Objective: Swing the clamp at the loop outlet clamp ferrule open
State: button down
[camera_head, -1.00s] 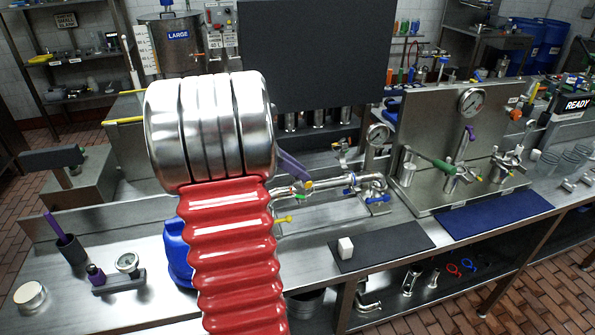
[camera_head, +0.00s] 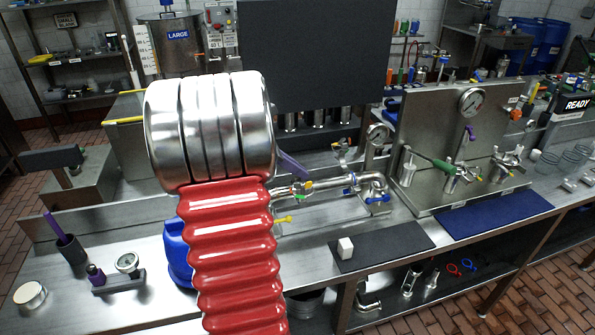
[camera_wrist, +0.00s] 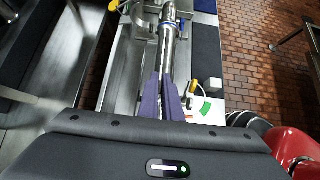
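My gripper (camera_wrist: 164,95) has two purple fingers close together in the wrist view, over the near end of the steel loop pipe (camera_wrist: 168,40). I cannot tell whether a thin gap between them is open. In the head view a purple finger (camera_head: 292,165) shows beside my red arm, its tip just above a fitting with yellow, green and red parts (camera_head: 302,188) at the pipe's left end. That fitting may be the outlet clamp; my arm partly hides the area. A yellow part (camera_wrist: 192,90) lies right of the fingers. I cannot make out the clamp's state.
A blue-handled clamp (camera_head: 378,199) sits at the pipe's right end. A yellow handle (camera_head: 283,219) stands below the pipe. A steel panel with a gauge (camera_head: 471,101) rises to the right.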

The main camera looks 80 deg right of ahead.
jog(key=shift+a, duration=0.15)
dwell(0.3)
jog(key=shift+a, duration=0.15)
